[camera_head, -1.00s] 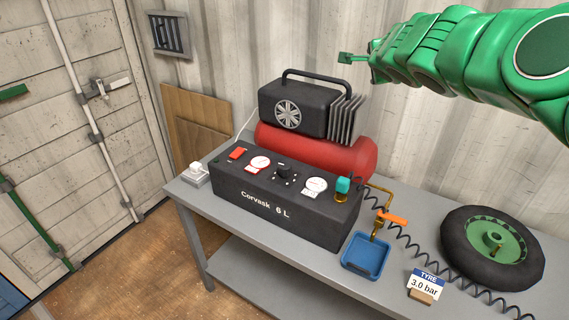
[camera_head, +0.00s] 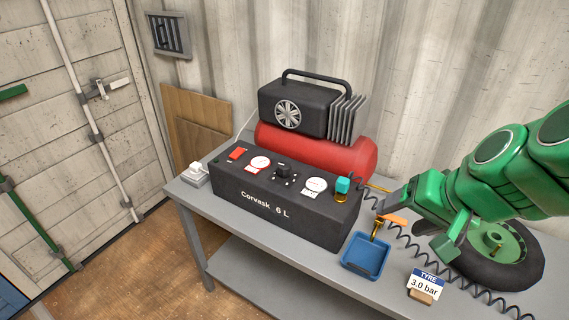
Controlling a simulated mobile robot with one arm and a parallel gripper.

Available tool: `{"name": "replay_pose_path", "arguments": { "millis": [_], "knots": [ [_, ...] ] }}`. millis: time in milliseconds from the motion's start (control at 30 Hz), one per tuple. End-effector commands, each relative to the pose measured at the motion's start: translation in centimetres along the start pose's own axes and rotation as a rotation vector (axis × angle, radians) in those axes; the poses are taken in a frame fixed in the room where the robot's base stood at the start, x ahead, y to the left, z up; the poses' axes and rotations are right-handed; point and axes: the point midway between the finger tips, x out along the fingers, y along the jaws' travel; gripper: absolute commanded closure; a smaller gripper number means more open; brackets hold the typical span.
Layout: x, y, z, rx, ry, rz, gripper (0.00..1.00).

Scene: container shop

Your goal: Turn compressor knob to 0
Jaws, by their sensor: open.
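The compressor (camera_head: 270,205) is a dark box marked "Corvask 6 L" on the grey workbench, with a red tank (camera_head: 318,150) and a black motor housing behind it. Its black knob (camera_head: 284,171) sits on the sloping top panel between two white gauges (camera_head: 260,164) (camera_head: 316,185). The knob's markings are too small to read. My green gripper (camera_head: 421,222) is to the right of the compressor, over the hose and beside the tyre. It is open and apart from the knob, with nothing seen between its fingers.
A red switch (camera_head: 238,153) is left of the gauges; a teal-topped fitting (camera_head: 342,188) is at the panel's right end. A blue tray (camera_head: 366,255), an orange-handled tool (camera_head: 391,220), a coiled hose (camera_head: 440,268), a tyre (camera_head: 510,272) and a "3.0 bar" sign (camera_head: 425,283) occupy the right side.

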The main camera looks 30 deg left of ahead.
Motion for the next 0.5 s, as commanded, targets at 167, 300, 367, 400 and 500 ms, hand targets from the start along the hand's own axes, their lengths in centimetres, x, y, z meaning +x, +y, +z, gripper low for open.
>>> {"name": "replay_pose_path", "arguments": {
  "millis": [167,300,367,400,500],
  "knots": [
    [-1.1,6.6,7.7,0.054,-0.167,0.176,0.31],
    [-2.2,9.8,11.8,0.095,-0.255,0.272,0.31],
    [-2.7,10.9,13.4,0.113,-0.29,0.307,0.31],
    [-3.1,11.7,14.4,0.127,-0.313,0.331,0.31],
    [-3.9,13.2,16.6,0.154,-0.358,0.38,0.31]
  ]
}}
